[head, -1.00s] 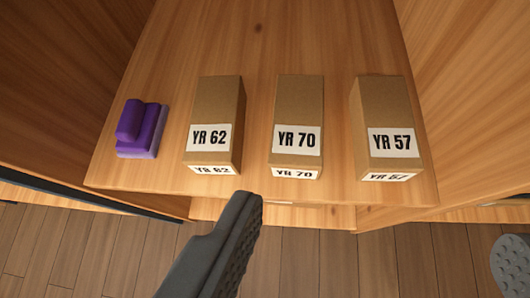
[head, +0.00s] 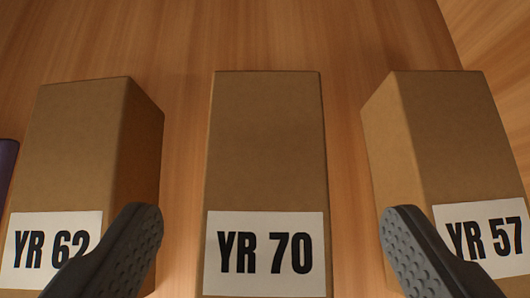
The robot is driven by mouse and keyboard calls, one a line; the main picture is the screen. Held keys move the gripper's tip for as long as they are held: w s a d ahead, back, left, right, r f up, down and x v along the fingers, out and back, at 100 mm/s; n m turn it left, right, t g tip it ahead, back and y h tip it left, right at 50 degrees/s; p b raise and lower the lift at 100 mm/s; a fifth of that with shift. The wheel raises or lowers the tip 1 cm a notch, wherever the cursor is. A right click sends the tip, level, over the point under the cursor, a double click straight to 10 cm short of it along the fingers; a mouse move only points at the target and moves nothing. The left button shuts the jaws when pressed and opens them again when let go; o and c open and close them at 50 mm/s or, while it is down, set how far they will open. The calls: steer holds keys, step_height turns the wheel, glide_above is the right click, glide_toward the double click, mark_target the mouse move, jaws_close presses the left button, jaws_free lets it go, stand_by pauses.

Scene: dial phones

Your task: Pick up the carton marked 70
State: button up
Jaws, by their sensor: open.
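The carton marked YR 70 (head: 265,150) stands upright on the wooden shelf in the middle of the head view, its white label facing me. My gripper (head: 265,235) is open and empty. Its two dark fingers are spread wide, one on each side of the YR 70 carton, with gaps between them and the carton. The left finger overlaps the YR 62 label in the picture, and the right finger overlaps the edge of the YR 57 carton. The lower end of the YR 70 carton is cut off by the frame.
The YR 62 carton (head: 75,150) stands to the left and the YR 57 carton (head: 450,140) to the right, with narrow gaps to the middle one. A purple object (head: 6,170) shows at the left edge. The wooden shelf (head: 270,35) is bare behind the cartons.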

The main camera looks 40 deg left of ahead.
mark_target(265, 203)
steer(key=shift+x, duration=3.45)
steer(key=shift+s, duration=0.15)
steer(key=c, duration=1.2)
